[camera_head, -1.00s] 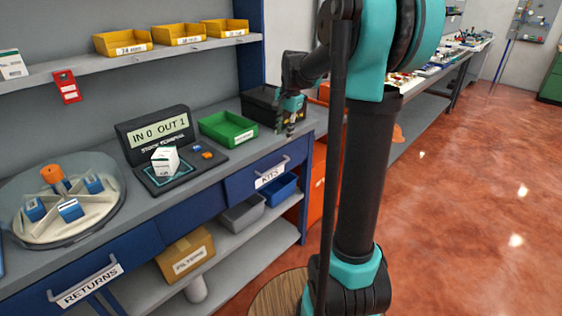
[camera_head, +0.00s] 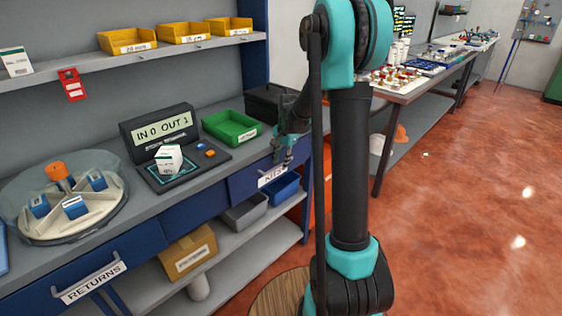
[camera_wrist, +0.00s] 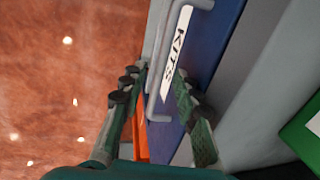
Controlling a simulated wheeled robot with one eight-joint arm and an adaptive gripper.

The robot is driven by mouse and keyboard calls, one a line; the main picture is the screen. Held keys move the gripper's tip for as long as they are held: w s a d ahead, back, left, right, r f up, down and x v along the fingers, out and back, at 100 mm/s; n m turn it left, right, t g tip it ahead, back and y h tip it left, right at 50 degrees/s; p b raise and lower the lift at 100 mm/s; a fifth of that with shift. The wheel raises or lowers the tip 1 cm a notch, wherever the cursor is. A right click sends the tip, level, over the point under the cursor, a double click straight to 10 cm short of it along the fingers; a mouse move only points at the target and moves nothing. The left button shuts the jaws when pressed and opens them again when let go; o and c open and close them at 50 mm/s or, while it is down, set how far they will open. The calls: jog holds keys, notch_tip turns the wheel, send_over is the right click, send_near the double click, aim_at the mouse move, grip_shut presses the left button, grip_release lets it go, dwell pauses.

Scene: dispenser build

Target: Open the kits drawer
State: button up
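The kits drawer (camera_head: 243,184) is the blue drawer at the right end of the bench, and it looks closed. Its white KITS label (camera_head: 272,176) is partly covered by my gripper in the head view and reads clearly in the wrist view (camera_wrist: 175,46). The grey bar handle (camera_wrist: 152,92) shows between my two fingers in the wrist view. My gripper (camera_wrist: 160,74) is open, with its fingers spread either side of the handle. In the head view my gripper (camera_head: 283,154) is right at the drawer front. I cannot tell whether a finger touches the handle.
A green bin (camera_head: 230,128) and a black box (camera_head: 272,102) stand on the bench above. A blue bin (camera_head: 283,187) and a grey bin (camera_head: 245,213) sit on the shelf below. The returns drawer (camera_head: 92,281) is at the left. The floor to the right is open.

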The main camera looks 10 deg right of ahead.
grip_shut()
dwell(0.3)
jog(key=s+d, duration=0.8)
jog(key=s, duration=0.3)
jog(key=s+d, duration=0.7)
jog(key=s, duration=0.3)
jog(key=shift+s+d, duration=0.35)
grip_release()
